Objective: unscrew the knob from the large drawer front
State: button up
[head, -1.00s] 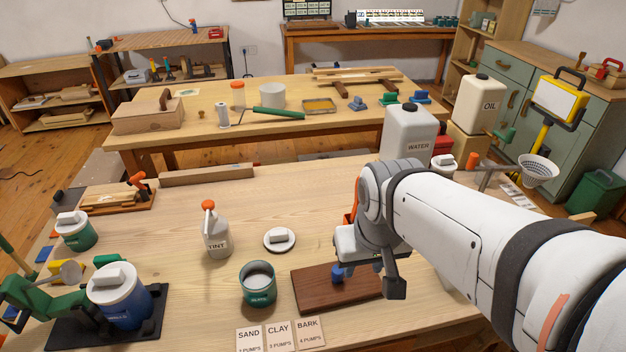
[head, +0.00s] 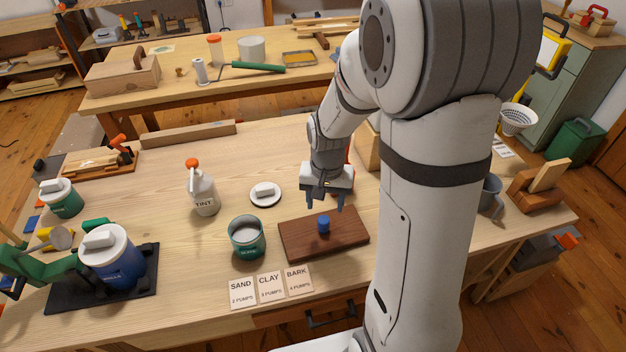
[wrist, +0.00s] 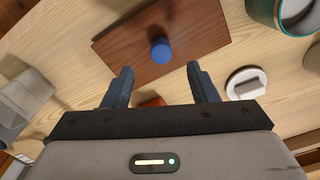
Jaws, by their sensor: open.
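The large drawer front (head: 343,242) is a dark brown wooden board lying flat on the near workbench. A blue knob (head: 323,225) stands up from its middle. My gripper (head: 325,203) is open and empty, above and behind the board in the head view. In the wrist view the knob (wrist: 161,50) lies beyond the fingertips, roughly centred between my two fingers (wrist: 158,82), apart from both.
An open green can (head: 247,238) stands just left of the board, with a white lid (head: 265,194) behind it. A tint bottle (head: 203,192) stands further left. Labelled cards (head: 270,286) lie in front. A wooden block holder (head: 541,186) and a grey mug (head: 490,193) stand at the right.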

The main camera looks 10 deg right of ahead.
aim_at(324, 219)
jog(key=shift+w+f, duration=0.25)
jog(key=shift+f, duration=0.55)
notch_tip(324, 219, down, 7)
jog(key=shift+f, duration=0.15)
jog(key=shift+c, duration=0.2)
jog(key=c, duration=1)
